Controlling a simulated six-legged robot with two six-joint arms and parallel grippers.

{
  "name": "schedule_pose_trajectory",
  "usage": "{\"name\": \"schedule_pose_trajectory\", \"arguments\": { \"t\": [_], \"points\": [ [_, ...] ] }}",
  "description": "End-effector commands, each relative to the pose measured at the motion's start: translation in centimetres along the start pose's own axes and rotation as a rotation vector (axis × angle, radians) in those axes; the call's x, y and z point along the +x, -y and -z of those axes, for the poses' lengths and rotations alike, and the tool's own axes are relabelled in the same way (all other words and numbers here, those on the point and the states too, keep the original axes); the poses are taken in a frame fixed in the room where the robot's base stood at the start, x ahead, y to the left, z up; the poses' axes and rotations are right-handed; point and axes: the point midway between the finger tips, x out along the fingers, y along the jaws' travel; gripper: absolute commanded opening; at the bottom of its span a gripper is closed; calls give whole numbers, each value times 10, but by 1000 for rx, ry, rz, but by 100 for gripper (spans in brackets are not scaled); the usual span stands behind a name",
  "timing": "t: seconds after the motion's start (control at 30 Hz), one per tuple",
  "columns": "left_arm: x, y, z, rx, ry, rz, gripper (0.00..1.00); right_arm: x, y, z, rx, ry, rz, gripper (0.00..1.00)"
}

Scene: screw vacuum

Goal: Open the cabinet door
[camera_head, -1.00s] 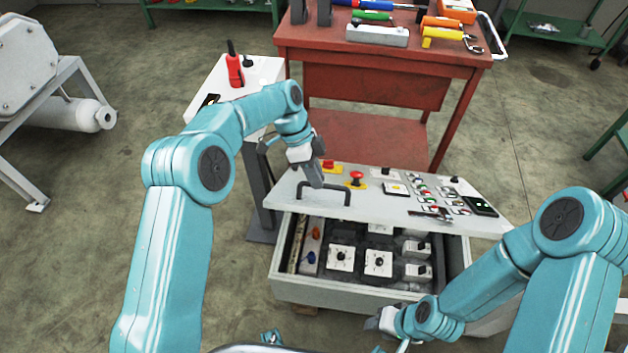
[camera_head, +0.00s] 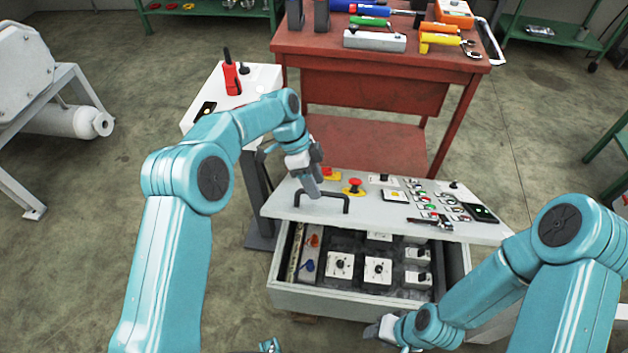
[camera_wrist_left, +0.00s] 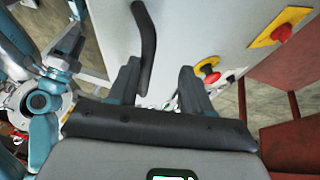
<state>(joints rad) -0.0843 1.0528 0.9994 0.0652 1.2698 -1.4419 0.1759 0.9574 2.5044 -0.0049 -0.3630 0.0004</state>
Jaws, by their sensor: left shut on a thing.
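The cabinet door (camera_head: 375,199) is a light grey panel with buttons and a black bar handle (camera_head: 346,197). It stands raised and tilted, and the inside of the cabinet (camera_head: 340,300) shows below its front edge. My left gripper (camera_head: 312,192) is shut on the handle at its left end. In the left wrist view the handle (camera_wrist_left: 147,45) runs down close to the left finger of my left gripper (camera_wrist_left: 158,88); the exact contact is hard to see. My right gripper (camera_head: 372,328) is low, near the cabinet's front right; its fingers are too small to read.
Inside the cabinet are several white switch blocks (camera_head: 378,269). A red workbench (camera_head: 378,90) with tools stands behind. A white pedestal (camera_head: 215,100) with a red handheld device stands at the left.

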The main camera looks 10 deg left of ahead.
Motion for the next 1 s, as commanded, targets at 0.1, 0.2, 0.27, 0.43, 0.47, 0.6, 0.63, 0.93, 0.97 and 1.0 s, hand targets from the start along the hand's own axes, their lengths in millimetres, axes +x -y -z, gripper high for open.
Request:
{"name": "schedule_pose_trajectory", "arguments": {
  "t": [0.1,0.2,0.27,0.43,0.47,0.6,0.63,0.93,0.97,1.0],
  "points": [
    [-1,2,0,1,-1,9,40,0,0,0,0,0,0,43],
    [-1,2,0,1,-1,9,40,0,0,0,0,0,0,43],
    [-1,2,1,1,-1,10,40,0,0,0,0,0,0,43],
    [-1,2,1,1,-2,10,40,0,0,0,0,1,0,43],
    [-2,2,1,1,-2,10,40,0,0,0,0,1,0,43],
    [-3,2,1,1,-3,10,40,0,0,0,0,0,0,43],
    [-5,2,2,1,-3,11,40,-1,0,0,0,0,0,43],
    [-66,1,2,1,-3,13,40,-10,3,0,0,1,0,43],
    [-75,1,2,1,-3,13,40,-12,4,0,0,0,0,43],
    [-86,1,2,1,-3,12,40,-14,5,0,0,0,0,43]
  ]
}}
